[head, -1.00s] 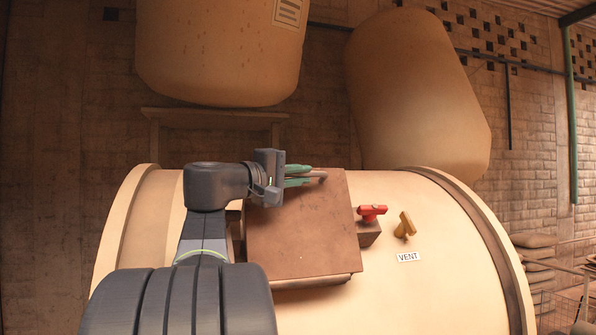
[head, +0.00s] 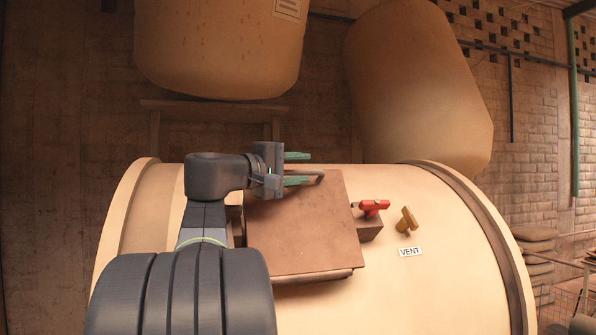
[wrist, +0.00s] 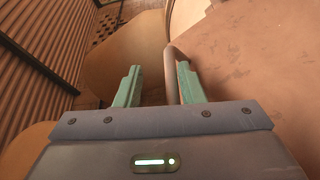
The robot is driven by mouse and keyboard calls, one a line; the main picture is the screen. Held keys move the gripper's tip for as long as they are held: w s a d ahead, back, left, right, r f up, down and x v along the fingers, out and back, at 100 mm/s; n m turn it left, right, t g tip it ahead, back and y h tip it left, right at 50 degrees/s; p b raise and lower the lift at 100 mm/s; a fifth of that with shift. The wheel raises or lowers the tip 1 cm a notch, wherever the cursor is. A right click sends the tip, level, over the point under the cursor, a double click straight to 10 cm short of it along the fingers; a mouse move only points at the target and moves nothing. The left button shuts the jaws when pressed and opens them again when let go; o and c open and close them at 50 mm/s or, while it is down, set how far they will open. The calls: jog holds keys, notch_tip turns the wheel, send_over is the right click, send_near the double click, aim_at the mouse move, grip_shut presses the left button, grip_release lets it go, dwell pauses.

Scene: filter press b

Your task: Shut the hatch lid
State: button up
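The hatch lid (head: 300,228) is a square brown plate on top of the cream tank, and it lies roughly flat over the hatch. A dark strip shows under its near edge; I cannot tell whether the lid sits fully down. Its bent bar handle (head: 318,174) is at the far edge and also shows in the wrist view (wrist: 172,66). My gripper (head: 308,167) is at that handle with its green fingers spread. In the wrist view the handle stands between the open fingers (wrist: 158,78), close to the right one.
A red-handled fitting (head: 371,206) on a brown block stands just right of the lid. A yellow valve (head: 407,221) and a VENT label (head: 410,252) are further right on the tank (head: 460,280). Two large cream vessels (head: 220,50) (head: 415,90) hang behind.

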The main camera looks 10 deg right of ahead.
jog(key=shift+w+f, duration=0.1)
jog(key=shift+a+f, duration=0.1)
dwell(0.3)
jog(key=b+v, duration=0.3)
jog(key=v, duration=1)
jog(key=shift+s+a+b, duration=0.25)
jog(key=shift+a+b, duration=0.05)
jog(key=shift+d, duration=0.1)
jog(key=p+x, duration=0.3)
jog(key=x, duration=1)
jog(key=shift+w+d, duration=0.25)
jog(key=shift+d, duration=0.05)
